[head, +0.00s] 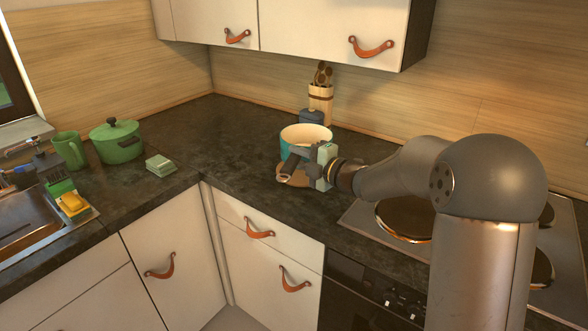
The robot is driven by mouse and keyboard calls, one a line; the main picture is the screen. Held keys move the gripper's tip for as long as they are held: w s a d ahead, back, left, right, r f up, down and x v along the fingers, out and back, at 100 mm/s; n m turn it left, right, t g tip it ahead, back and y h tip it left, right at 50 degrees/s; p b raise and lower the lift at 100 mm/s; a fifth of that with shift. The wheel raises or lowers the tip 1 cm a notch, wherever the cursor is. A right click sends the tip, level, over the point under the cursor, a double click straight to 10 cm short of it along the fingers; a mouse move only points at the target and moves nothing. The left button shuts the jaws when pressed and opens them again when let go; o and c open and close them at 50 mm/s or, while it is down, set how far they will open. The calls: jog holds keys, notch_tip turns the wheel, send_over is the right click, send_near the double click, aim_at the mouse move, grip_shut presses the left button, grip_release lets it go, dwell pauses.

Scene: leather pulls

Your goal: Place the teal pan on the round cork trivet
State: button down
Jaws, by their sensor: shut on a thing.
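The teal pan (290,150), pale inside, is upright at the back of the counter near the corner. My gripper (308,157) is at the pan's near side, shut on the pan, apparently at its dark handle (291,162). The round cork trivet (298,181) shows partly below the pan and handle; the rest is hidden by the pan and my gripper. The pan appears to be over the trivet, but I cannot tell whether it touches it.
A wooden utensil holder (321,100) and a dark blue container (311,117) stand just behind the pan. The stove (362,212) lies to the right. A green pot (117,146) and green mug (70,150) stand left. The counter between is mostly clear.

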jog(key=shift+w+a+f, duration=0.5)
jog(key=shift+f, duration=0.15)
jog(key=shift+w+f, duration=0.1)
jog(key=shift+f, duration=1.75)
jog(key=c, duration=1.3)
grip_release()
jog(key=shift+r, duration=0.15)
